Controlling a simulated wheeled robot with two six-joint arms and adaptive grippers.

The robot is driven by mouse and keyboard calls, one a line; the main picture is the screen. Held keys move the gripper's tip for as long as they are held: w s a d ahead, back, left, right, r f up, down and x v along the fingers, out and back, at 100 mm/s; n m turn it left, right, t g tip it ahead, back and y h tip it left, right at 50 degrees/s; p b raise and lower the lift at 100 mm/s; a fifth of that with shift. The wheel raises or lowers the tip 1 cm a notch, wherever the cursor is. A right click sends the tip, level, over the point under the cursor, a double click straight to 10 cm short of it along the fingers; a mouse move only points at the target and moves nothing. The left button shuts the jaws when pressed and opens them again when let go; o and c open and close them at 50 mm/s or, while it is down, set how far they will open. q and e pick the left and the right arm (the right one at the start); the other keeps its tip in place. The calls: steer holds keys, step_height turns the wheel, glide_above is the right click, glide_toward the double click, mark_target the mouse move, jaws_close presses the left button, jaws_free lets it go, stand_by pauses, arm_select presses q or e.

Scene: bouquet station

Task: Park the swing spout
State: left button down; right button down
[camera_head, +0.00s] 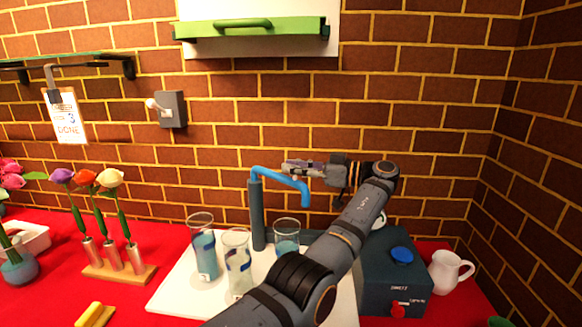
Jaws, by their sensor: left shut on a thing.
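The swing spout is a light blue bent tube (273,173) on top of a dark teal post (257,213). Its arm reaches to the right and its end turns down over the area of the right glass (287,237). My left gripper (294,169) comes in from the right side and is shut on the spout's arm. The exact contact is small and partly hidden by the fingers. My right gripper is not in view.
My left arm covers part of the white board (180,287) and the dark teal box (375,265) with its blue knob (402,256). A white pitcher (446,272) stands to the right. A wooden flower stand (120,271) and yellow block (95,315) are at the left.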

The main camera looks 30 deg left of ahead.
arm_select(q)
steer(key=shift+f, duration=0.15)
steer(key=c, duration=1.1)
jaws_free()
steer(key=shift+w+d, duration=0.1)
steer(key=shift+c, duration=0.2)
